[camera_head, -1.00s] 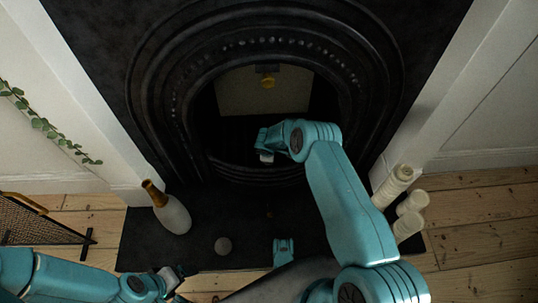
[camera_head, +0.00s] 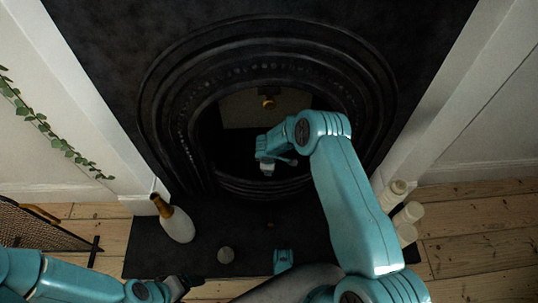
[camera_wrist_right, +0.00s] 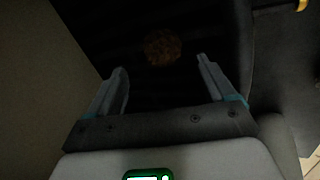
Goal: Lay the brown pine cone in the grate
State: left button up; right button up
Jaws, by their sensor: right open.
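The brown pine cone (camera_wrist_right: 162,47) shows in the right wrist view, lying in the dark of the grate just beyond my fingertips. Nothing is between the fingers. My right gripper (camera_wrist_right: 162,64) is open, its two fingers spread either side of the cone's line. In the head view my right gripper (camera_head: 267,171) is inside the arched opening of the black grate (camera_head: 262,188), and the cone cannot be made out there. My left gripper (camera_head: 184,284) is low at the bottom edge, over the front of the hearth, too dark to read.
Cream candles (camera_head: 405,216) stand at the right. A mesh fire screen (camera_head: 35,228) is at the left. A brass knob (camera_head: 268,103) is at the fireplace back.

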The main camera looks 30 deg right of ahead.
jog(key=s+a+r+m+g+y, duration=0.1)
jog(key=s+a+r+m+y, duration=0.1)
jog(key=s, duration=0.8)
jog(key=s+a+r+m+g+y, duration=0.1)
jog(key=s+a+r+m+y, duration=0.1)
jog(key=s+a+m, duration=0.4)
jog(key=s+a+r+m+y, duration=0.2)
jog(key=s+a+r+m, duration=0.2)
jog(key=s+a, duration=0.5)
jog(key=s+m, duration=0.1)
jog(key=s, duration=0.3)
jog(key=shift+s+r+g+p, duration=0.3)
jog(key=shift+r+g, duration=0.05)
jog(key=shift+g, duration=0.05)
